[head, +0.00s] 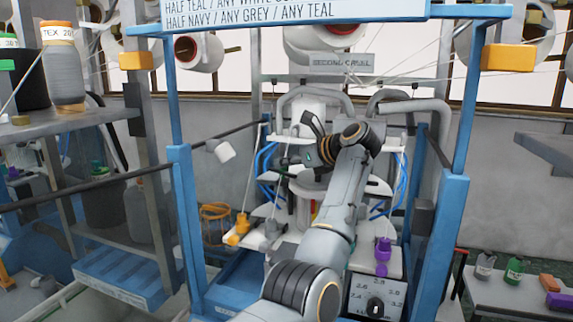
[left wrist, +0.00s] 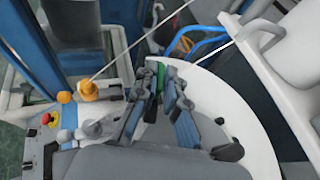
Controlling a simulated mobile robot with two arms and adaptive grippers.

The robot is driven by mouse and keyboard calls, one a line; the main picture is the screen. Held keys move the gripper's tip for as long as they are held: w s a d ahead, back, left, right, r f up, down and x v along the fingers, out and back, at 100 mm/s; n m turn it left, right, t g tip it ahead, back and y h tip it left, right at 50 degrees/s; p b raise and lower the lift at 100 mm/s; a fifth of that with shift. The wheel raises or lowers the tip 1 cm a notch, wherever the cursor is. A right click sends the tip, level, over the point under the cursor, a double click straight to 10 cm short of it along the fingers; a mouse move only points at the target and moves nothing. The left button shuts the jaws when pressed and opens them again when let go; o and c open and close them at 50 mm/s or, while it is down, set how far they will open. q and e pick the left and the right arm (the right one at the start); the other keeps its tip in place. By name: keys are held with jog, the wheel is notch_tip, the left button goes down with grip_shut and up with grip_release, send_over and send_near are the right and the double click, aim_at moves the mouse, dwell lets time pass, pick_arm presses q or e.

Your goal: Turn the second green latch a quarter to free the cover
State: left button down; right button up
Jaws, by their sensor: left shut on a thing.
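My left gripper (left wrist: 160,78) shows in the left wrist view with its two dark jointed fingers close together. A small green piece, which looks like a green latch (left wrist: 169,72), shows between the fingertips, and the gripper is shut on it. The fingers hide most of it, so its angle cannot be told. A white rounded plate (left wrist: 235,112) lies behind and beside the fingers; I cannot tell if it is the cover. In the head view my left gripper (head: 308,150) is at the middle of the machine, partly hidden by my arm. My right gripper is not in view.
Blue frame posts (head: 452,235) stand on both sides of the machine. Orange knobs (head: 240,226) are at its left and a purple knob (head: 382,252) at its right, above a dial panel (head: 374,297). Blue tubes (head: 402,185) and thin yarn strands run near the arm.

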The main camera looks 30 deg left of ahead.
pick_arm(q)
jog(key=shift+s+f+m+t+h+b, duration=0.1)
jog(key=shift+f+m+t+h+b, duration=0.15)
jog(key=shift+m+t+b, duration=1)
jog(key=shift+s+f+m+t+h+b, duration=0.2)
jog(key=shift+t+b, duration=0.25)
jog(key=shift+b, duration=1.6)
jog(key=m+t+h+b, duration=0.1)
jog(key=m+t+b, duration=0.1)
jog(key=b, duration=0.1)
jog(key=m+t+h+b, duration=0.2)
jog(key=b, duration=0.1)
jog(key=m+t+h+b, duration=0.2)
jog(key=m+b, duration=0.1)
jog(key=b, duration=0.1)
jog(key=shift+s+a+r+h, duration=0.2)
jog(key=shift+s+a+h, duration=0.05)
jog(key=shift+a, duration=0.15)
jog(key=shift+a+r+m+t+h+b, duration=0.1)
jog(key=shift+m+t+h+b, duration=0.2)
jog(key=shift+m+h+b, duration=0.55)
jog(key=shift+a+r+m+t+h+b, duration=0.1)
jog(key=shift+m+t+h+b, duration=0.2)
jog(key=shift+m+h+b, duration=0.5)
jog(key=shift+h, duration=0.25)
jog(key=c, duration=1.4)
grip_release()
jog(key=v, duration=1.2)
jog(key=shift+s, duration=0.1)
jog(key=shift+f, duration=0.1)
